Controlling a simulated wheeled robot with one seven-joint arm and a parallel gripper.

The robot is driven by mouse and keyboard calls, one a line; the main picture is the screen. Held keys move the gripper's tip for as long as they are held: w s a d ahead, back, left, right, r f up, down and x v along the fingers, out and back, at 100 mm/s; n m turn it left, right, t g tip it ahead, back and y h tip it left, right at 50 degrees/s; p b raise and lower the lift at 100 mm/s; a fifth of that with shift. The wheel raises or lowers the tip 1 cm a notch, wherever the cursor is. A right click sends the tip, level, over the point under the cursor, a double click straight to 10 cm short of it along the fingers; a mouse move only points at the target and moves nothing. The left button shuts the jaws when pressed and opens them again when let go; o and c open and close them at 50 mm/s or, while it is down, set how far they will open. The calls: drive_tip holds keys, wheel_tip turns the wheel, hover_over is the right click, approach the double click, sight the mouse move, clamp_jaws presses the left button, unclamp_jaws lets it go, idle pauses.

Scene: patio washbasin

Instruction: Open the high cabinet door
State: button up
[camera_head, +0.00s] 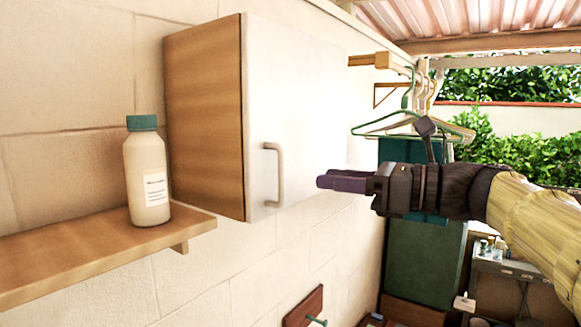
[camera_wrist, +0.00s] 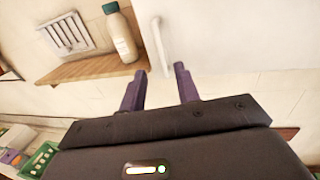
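The high cabinet (camera_head: 205,115) hangs on the wall, with wooden sides and a white door (camera_head: 300,110) that is shut. A pale vertical bar handle (camera_head: 275,175) sits low on the door near its left edge. My gripper (camera_head: 322,182) is to the right of the handle in the head view, apart from it. In the wrist view, my gripper (camera_wrist: 158,82) shows two purple fingers spread apart with nothing between them. The handle (camera_wrist: 161,45) stands just beyond the gap between the fingertips, and the white door (camera_wrist: 235,35) fills the upper right.
A wooden shelf (camera_head: 100,247) left of the cabinet bears a white bottle with a green cap (camera_head: 147,175). Hangers (camera_head: 415,125) hang from a rail right of the cabinet. A wall vent (camera_wrist: 66,35) and a green crate (camera_wrist: 38,160) show in the wrist view.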

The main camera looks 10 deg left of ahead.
drive_tip(key=w+a+p, duration=0.1)
drive_tip(key=a+p, duration=0.1)
drive_tip(key=a, duration=0.6)
drive_tip(key=shift+w, duration=0.3)
drive_tip(key=shift+a, duration=0.1)
clamp_jaws()
